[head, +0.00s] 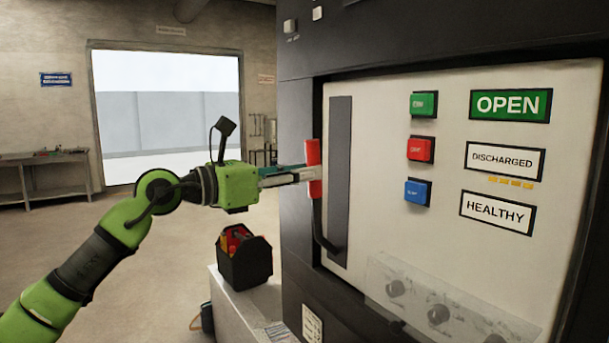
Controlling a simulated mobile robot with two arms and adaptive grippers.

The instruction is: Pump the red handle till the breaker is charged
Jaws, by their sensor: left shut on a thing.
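The red handle (314,168) is at the top of a dark lever in front of a dark vertical slot (339,180) on the pale breaker panel (390,95). The lever curves down to the slot's lower end. My left gripper (306,174) comes in level from the left and is shut on the red handle. The handle stands near upright. On the panel a green sign (510,105) reads OPEN, a white one (504,160) reads DISCHARGED and another (496,217) reads HEALTHY. Part of a row of yellow marks (511,182) shows under DISCHARGED. My right gripper is not in view.
Green (423,105), red (420,149) and blue (417,192) buttons sit right of the slot. A clear cover (440,300) is over round knobs below. A black tool box (244,265) stands on a pale block below my gripper. A workbench (45,165) stands far left; open floor lies between.

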